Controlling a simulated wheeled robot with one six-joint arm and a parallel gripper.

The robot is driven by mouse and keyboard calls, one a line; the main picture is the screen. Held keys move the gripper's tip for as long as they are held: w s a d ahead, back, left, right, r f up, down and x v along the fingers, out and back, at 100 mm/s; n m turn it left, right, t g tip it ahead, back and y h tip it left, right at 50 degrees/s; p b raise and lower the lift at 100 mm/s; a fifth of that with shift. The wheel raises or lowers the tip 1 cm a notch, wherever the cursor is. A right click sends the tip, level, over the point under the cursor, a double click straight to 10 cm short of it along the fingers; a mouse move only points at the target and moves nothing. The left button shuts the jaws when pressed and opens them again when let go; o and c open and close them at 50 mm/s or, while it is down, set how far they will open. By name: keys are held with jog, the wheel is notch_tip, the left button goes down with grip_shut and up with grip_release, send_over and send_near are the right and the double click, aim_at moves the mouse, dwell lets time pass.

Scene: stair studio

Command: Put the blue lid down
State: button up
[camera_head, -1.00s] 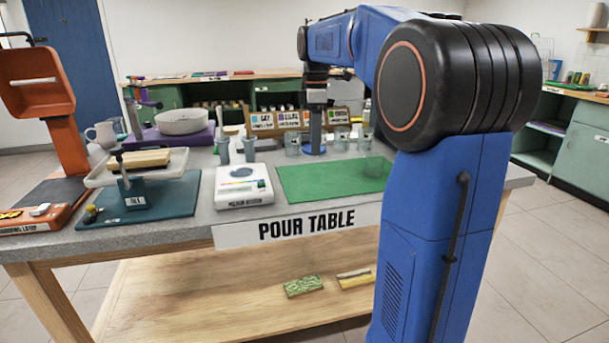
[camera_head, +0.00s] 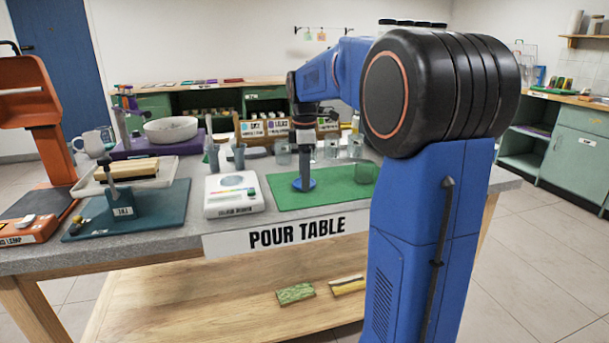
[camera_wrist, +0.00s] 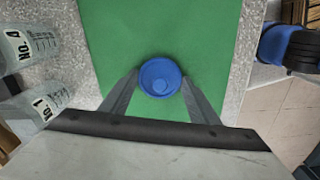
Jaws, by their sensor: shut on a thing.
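The blue lid (camera_wrist: 160,77) is a small round disc with a raised rim, held between the fingertips of my gripper (camera_wrist: 159,84) in the wrist view. My gripper is shut on it. In the head view my gripper (camera_head: 304,172) points down over the back left part of the green mat (camera_head: 325,196), with the blue lid (camera_head: 304,184) at its tips. The lid is low, at or just above the mat; I cannot tell whether it touches. The mat around it is bare in the wrist view.
A white scale (camera_head: 233,196) stands left of the mat. Numbered clear cups (camera_wrist: 28,45) are at the left in the wrist view. The front of the mat is free.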

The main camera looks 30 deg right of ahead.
jog(key=shift+f, duration=0.1)
jog(key=o, duration=1)
notch_tip(320, 180, up, 12)
jog(key=s+a+f+m+t, duration=0.1)
jog(key=s+a+f+m, duration=0.3)
jog(key=s+f, duration=0.3)
jog(key=s+a+f+m+t, duration=0.2)
jog(key=s+a+f+m, duration=0.2)
jog(key=s, duration=0.9)
jog(key=s+a+f+m+t, duration=0.1)
jog(key=s+a+f+m, duration=0.3)
jog(key=s+a+f, duration=0.4)
notch_tip(320, 180, down, 3)
jog(key=shift+s+r+m+t, duration=0.1)
jog(key=shift+s+m+t, duration=0.25)
jog(key=shift+s, duration=0.75)
